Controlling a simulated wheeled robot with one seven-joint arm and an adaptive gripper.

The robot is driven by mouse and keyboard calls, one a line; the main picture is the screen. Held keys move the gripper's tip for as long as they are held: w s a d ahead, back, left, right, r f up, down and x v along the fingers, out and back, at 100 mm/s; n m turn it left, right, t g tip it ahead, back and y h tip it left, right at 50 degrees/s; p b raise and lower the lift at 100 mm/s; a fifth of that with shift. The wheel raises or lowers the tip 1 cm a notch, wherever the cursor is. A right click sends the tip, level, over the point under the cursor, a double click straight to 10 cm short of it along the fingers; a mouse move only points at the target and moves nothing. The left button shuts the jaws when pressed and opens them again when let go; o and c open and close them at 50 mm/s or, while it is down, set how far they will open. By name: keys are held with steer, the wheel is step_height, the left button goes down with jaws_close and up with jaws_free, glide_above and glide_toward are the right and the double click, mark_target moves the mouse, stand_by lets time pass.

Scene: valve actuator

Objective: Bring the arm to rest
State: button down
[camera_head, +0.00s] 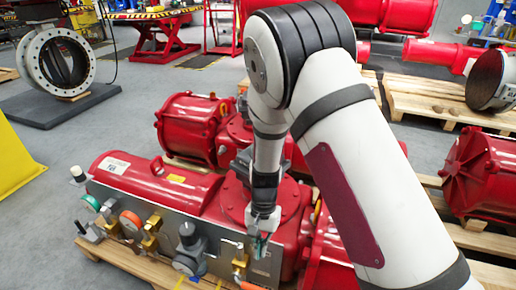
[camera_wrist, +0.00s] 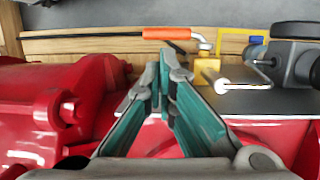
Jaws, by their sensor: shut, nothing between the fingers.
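My gripper (camera_head: 262,243) hangs pointing down at the end of my bent arm, in front of the red valve actuator (camera_head: 240,200) and over the right part of its grey panel. In the wrist view my gripper (camera_wrist: 164,68) has its teal-padded fingers drawn together at the tips, with nothing held. An orange-handled lever (camera_wrist: 167,33) and a brass fitting (camera_wrist: 207,68) lie just beyond the fingertips in that view. I cannot tell whether the fingers touch anything.
A wooden pallet (camera_head: 120,262) lies underneath. More red actuators (camera_head: 484,172) stand to the right. Grey floor (camera_head: 120,120) is open at left, near a large flanged valve (camera_head: 58,62).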

steer(key=s+d+r+n+t+y, duration=0.1)
steer(key=s+d+r, duration=0.3)
steer(key=r, duration=0.9)
steer(key=s+d+r+n, duration=0.2)
steer(key=s+d+r, duration=0.2)
steer(key=r, duration=0.8)
steer(key=s+d+r+t, duration=0.1)
steer(key=s+d+r, duration=0.2)
steer(key=s, duration=0.3)
steer(key=s+d+r+n+t+h, duration=0.1)
steer(key=s+d+r, duration=0.1)
steer(key=s+d, duration=0.35)
steer(key=s+d+r+t, duration=0.1)
steer(key=s+d+r, duration=0.15)
steer(key=s, duration=0.45)
step_height(320, 180, up, 26)
steer(key=t+p, duration=0.3)
steer(key=p, duration=2)
steer(key=shift+a+f, duration=0.15)
steer(key=shift+a, duration=0.2)
steer(key=shift+f, duration=0.1)
